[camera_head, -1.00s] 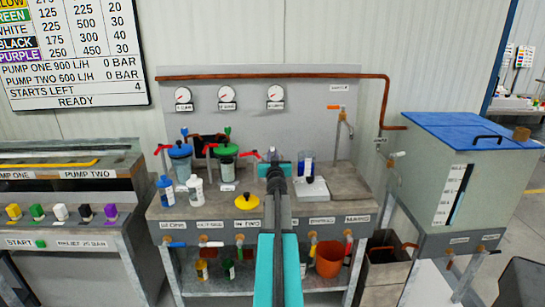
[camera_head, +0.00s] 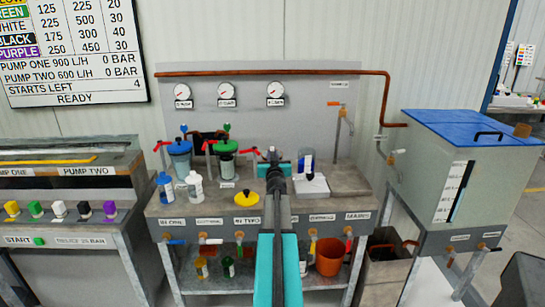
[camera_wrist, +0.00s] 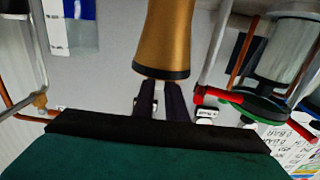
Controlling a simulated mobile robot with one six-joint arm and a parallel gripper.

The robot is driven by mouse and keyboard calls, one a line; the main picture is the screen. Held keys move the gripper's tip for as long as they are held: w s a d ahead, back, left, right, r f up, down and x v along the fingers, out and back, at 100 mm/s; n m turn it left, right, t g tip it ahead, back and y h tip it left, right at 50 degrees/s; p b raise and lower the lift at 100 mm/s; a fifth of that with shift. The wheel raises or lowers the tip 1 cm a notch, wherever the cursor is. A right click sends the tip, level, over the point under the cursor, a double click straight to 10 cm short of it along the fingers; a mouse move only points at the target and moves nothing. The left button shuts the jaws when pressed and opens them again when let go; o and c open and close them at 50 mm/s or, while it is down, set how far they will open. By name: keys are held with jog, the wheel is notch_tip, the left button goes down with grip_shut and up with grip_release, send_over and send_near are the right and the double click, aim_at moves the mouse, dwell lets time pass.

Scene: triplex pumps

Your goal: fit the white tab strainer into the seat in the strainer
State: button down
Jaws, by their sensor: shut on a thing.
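In the wrist view my gripper (camera_wrist: 160,98) is shut on a brass-coloured tapered cylinder with a dark band (camera_wrist: 168,40), which I take to be the strainer element. Its white tab cannot be made out. In the head view my gripper (camera_head: 274,158) is above the bench's back, mostly hidden by my arm. The held element is not clear there. A yellow lid (camera_head: 246,199) lies on the bench in front. The strainer seat cannot be made out; my arm covers that part of the bench.
Blue-lidded (camera_head: 180,158) and green-lidded (camera_head: 226,160) strainer housings stand left of my arm, with red valve handles beside them. Bottles (camera_head: 194,185) stand in front. A clear and blue vessel (camera_head: 305,162) and a white block (camera_head: 312,187) stand right. A gauge panel (camera_head: 250,105) rises behind.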

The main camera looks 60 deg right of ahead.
aim_at(273, 155)
jog(key=shift+f, duration=0.1)
jog(key=c, duration=1.7)
grip_release()
jog(key=shift+s+f, duration=0.1)
jog(key=shift+v, duration=1.85)
jog(key=shift+p+v, duration=0.4)
jog(key=shift+v, duration=4.6)
jog(key=shift+s+r, duration=0.1)
jog(key=shift+r, duration=0.1)
